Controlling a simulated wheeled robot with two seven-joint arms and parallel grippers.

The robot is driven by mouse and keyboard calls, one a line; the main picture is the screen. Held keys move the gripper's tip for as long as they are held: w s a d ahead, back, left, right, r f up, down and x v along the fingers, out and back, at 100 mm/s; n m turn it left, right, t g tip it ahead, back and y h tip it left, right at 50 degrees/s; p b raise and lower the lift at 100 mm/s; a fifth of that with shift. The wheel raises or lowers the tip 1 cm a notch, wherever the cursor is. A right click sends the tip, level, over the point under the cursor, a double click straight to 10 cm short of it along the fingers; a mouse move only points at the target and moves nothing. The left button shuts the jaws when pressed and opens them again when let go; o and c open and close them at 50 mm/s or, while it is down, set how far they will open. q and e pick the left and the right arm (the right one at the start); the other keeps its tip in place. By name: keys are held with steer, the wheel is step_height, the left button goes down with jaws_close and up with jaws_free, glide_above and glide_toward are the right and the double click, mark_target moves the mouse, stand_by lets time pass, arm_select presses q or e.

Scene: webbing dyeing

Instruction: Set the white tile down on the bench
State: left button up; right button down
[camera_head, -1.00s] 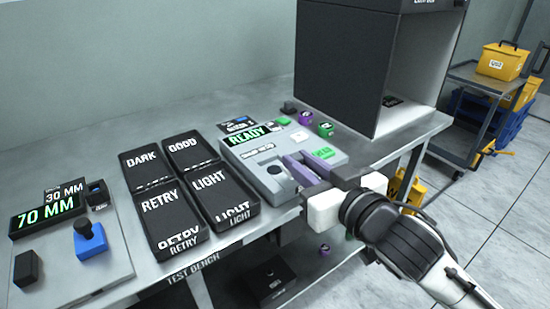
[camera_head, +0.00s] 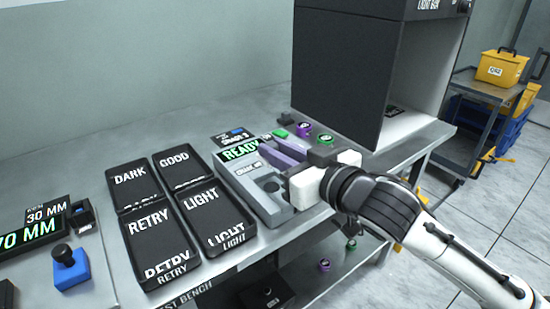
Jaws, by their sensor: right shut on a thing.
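The grey bench (camera_head: 110,150) lies under the tester and trays. My left gripper is out of view.
Black trays marked DARK (camera_head: 130,177), GOOD (camera_head: 174,160), RETRY (camera_head: 149,220) and LIGHT (camera_head: 203,197) stand left of the tester. A dark light box (camera_head: 345,75) stands behind right. Purple (camera_head: 304,129) and green (camera_head: 325,138) round pieces lie near the fingers. Bare bench shows behind the trays.

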step_height(320, 180, down, 7)
steer(key=shift+r, duration=0.1)
stand_by(0.4)
steer(key=c, duration=1.6)
jaws_free()
steer(key=shift+f, duration=0.2)
